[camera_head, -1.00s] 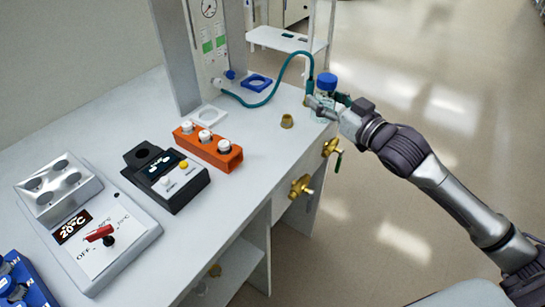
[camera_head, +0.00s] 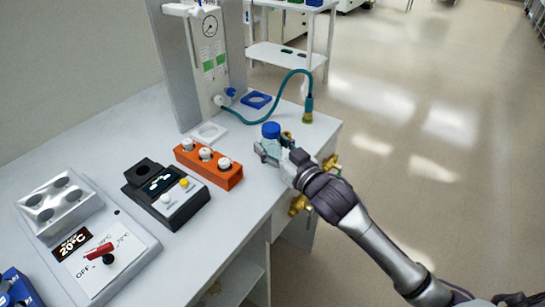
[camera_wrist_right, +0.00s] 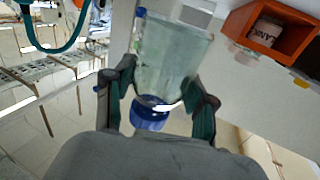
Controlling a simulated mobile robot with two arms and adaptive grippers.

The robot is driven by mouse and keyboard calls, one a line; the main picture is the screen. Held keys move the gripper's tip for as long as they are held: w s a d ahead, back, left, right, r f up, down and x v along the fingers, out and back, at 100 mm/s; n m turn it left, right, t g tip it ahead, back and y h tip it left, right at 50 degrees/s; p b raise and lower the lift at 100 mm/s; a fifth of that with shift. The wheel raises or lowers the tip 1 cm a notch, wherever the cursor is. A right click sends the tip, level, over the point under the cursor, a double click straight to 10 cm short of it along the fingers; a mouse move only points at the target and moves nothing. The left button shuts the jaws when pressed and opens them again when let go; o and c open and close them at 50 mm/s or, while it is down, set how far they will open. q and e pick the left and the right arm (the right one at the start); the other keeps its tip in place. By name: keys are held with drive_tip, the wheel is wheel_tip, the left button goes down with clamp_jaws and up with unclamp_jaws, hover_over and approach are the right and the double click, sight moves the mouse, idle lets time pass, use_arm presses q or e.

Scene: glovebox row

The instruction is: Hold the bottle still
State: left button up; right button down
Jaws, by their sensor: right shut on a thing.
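A clear bottle with a blue cap (camera_head: 271,130) is at the right part of the white bench in the head view. It looks upright. My right gripper (camera_head: 273,151) is shut around its body, with the arm coming in from the lower right. In the right wrist view the bottle (camera_wrist_right: 172,62) shows upside down, cap at the bottom, between the two fingers of the gripper (camera_wrist_right: 158,97). I cannot tell whether its base touches the bench. The gripper hides much of its body in the head view. My left gripper is not in view.
An orange rack (camera_head: 222,174) with white-capped vials stands left of the bottle. A teal hose (camera_head: 267,118) curves behind it to a brass end (camera_head: 307,116). Brass valves (camera_head: 298,205) stick out at the bench's front. A black device (camera_head: 166,193) stands further left.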

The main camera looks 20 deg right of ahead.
drive_tip(key=shift+f, duration=1.95)
drive_tip(key=shift+f, duration=0.15)
drive_tip(key=shift+c, duration=1.8)
unclamp_jaws()
